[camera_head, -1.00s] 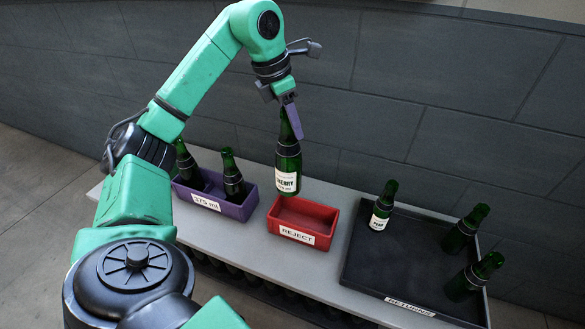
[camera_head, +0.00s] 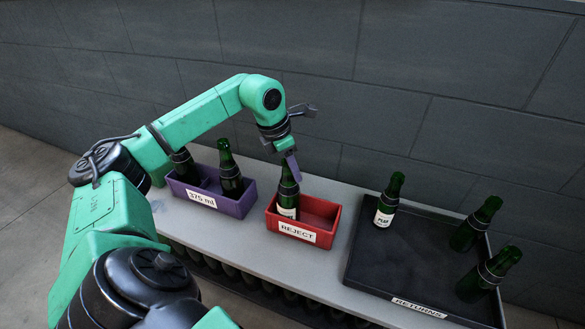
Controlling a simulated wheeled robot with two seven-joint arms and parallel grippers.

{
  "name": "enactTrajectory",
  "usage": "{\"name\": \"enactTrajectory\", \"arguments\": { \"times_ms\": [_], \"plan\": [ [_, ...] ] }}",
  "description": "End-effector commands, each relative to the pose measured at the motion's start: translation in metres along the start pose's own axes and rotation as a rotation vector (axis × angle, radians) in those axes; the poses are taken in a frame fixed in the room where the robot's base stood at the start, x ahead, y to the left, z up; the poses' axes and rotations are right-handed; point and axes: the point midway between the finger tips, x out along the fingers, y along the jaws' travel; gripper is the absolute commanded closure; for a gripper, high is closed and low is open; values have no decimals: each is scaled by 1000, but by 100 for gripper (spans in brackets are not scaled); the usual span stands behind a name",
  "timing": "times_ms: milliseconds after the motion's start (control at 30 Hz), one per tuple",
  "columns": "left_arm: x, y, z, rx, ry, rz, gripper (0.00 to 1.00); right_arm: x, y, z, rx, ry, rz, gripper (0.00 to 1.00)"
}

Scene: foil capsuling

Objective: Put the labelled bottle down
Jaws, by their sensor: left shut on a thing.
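A green bottle with a white label (camera_head: 287,205) is inside the left part of the red REJECT box (camera_head: 326,235), upright or nearly so. The box's front wall hides its lower part, so I cannot tell whether it touches the box floor. My left gripper (camera_head: 290,167) is shut on this bottle at its neck. My right gripper is not in view.
A purple 375 ml box (camera_head: 238,207) with green bottles (camera_head: 230,172) stands left of the red box. A black RETURNS tray (camera_head: 400,265) on the right holds a labelled bottle (camera_head: 386,204) and two others (camera_head: 477,226). The grey table between is clear.

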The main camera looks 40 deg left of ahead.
Motion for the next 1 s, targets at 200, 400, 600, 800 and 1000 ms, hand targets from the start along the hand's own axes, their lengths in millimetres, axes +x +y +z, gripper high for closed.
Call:
{"name": "enactTrajectory", "arguments": {
  "times_ms": [200,400,600,800,1000],
  "plan": [
    [2,0,-1,0,0,0,29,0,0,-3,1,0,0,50],
    [2,0,0,0,0,0,29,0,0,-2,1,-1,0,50],
    [-7,0,1,-1,-2,1,29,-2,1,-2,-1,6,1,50],
    [-58,1,2,-1,-4,4,29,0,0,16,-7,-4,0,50],
    [-108,0,2,0,-3,1,29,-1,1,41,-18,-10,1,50]
  ]
}}
